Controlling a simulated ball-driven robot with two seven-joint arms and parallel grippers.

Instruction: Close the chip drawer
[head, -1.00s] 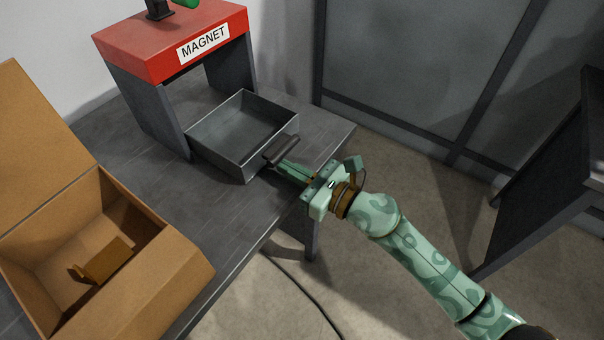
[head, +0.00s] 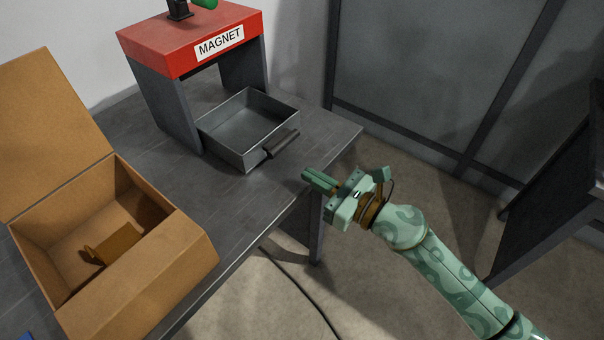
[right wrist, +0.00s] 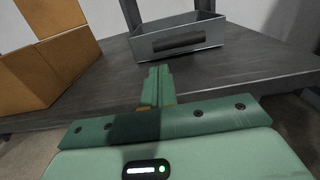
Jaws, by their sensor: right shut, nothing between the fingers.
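The chip drawer (head: 222,141) is an open-topped grey metal tray, sticking out from under the red-topped MAGNET stand (head: 190,52). It looks empty. Its dark bar handle (head: 282,144) is on the front face towards my right arm. In the right wrist view, the drawer front (right wrist: 208,35) and handle (right wrist: 177,43) are ahead of the fingers. My right gripper (head: 307,175) is shut and empty, just off the table edge, apart from the handle and to its right and nearer. Its fingertips (right wrist: 159,68) point towards the drawer. My left gripper is not in view.
The stand and drawer are on a dark grey table (head: 195,180). An open cardboard box (head: 170,260) with a brown piece inside stands at the left. Another dark table or cabinet (head: 550,180) is at the right. Floor between is clear apart from a cable (head: 300,295).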

